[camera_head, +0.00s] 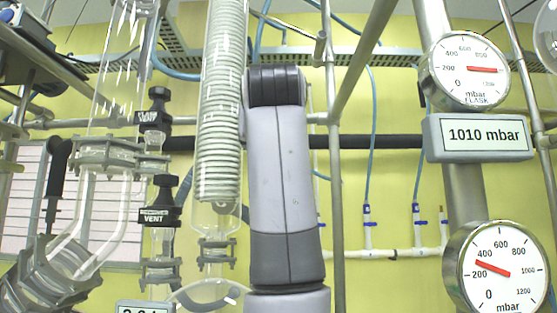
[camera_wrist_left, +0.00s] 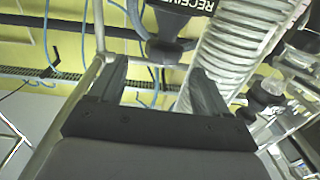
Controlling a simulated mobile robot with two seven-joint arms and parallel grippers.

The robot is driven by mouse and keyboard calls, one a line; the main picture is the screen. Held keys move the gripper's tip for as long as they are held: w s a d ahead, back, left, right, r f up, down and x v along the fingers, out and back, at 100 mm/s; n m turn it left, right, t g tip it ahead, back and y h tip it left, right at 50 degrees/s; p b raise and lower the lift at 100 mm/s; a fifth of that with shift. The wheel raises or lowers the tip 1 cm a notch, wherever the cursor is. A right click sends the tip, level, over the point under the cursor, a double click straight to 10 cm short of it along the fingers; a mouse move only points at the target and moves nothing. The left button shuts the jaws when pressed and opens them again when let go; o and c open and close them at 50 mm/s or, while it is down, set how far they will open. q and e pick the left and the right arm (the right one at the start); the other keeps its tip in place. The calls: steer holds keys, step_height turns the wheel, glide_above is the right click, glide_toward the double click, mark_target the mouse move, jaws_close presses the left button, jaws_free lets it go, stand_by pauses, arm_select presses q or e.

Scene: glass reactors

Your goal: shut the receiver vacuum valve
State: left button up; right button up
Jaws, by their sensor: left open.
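My left gripper (camera_wrist_left: 158,67) is open. Its two dark fingers are apart, with the handle's lower part just past the gap between their tips. Nothing is seen held, and I cannot tell contact or the handle's exact position. In the head view, the receiver valve and my left gripper cannot be made out; a grey arm link of mine covers the middle. My right gripper is in neither view.
In the head view, a black VENT valve (camera_head: 160,202) and another black valve (camera_head: 154,110) stand left of a glass coil condenser (camera_head: 222,110). The flask gauge (camera_head: 465,70) sits above a 1010 mbar display (camera_head: 478,136); a second gauge (camera_head: 499,268) is below. Metal rods crowd the space.

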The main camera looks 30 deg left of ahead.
arm_select(q)
steer(key=shift+g, duration=0.3)
steer(key=p+x, duration=0.2)
steer(key=x, duration=0.3)
steer(key=shift+w+a, duration=0.1)
steer(key=shift+a, duration=0.25)
steer(key=shift+w+a+f, duration=0.1)
steer(key=shift+w+a, duration=0.25)
steer(key=shift+w, duration=0.15)
steer(key=c, duration=0.9)
